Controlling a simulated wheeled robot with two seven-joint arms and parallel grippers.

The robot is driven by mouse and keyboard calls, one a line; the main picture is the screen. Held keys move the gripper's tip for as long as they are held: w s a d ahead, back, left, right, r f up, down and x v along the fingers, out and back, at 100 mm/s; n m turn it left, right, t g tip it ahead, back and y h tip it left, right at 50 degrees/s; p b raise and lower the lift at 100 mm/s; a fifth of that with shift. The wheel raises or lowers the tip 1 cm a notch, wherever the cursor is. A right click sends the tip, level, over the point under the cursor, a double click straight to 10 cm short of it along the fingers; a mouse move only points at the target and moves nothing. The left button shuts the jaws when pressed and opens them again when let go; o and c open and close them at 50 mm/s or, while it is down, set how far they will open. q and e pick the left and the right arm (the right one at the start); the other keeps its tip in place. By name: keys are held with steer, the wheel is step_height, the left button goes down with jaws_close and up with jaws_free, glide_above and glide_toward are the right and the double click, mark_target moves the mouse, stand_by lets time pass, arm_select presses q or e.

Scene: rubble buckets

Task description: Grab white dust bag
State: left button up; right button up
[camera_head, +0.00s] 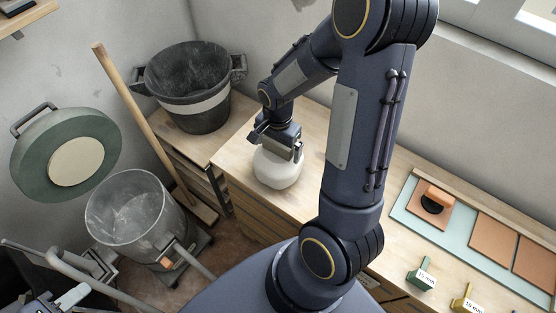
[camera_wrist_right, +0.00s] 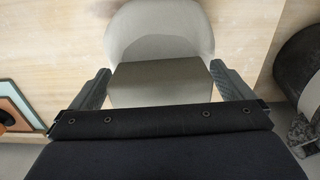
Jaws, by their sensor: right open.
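The white dust bag (camera_head: 278,170) is a rounded, off-white lump on the wooden worktop, below the black bucket. My right gripper (camera_head: 281,147) is over its top, pointing down. In the right wrist view the bag (camera_wrist_right: 160,35) lies ahead of the open right gripper (camera_wrist_right: 163,76), with its nearer part between the two spread fingers. I cannot tell whether the fingers touch it. My left gripper (camera_head: 62,292) appears to be at the lower left corner, partly cut off and cluttered, away from the bag; its jaws cannot be made out.
A mint tray (camera_head: 408,197) with terracotta tiles and small labelled blocks lies right. A clear drum (camera_head: 130,215), a green round lid (camera_head: 35,160) and a wooden pole (camera_head: 135,115) are left.

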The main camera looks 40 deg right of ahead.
steer(key=c, duration=1.2)
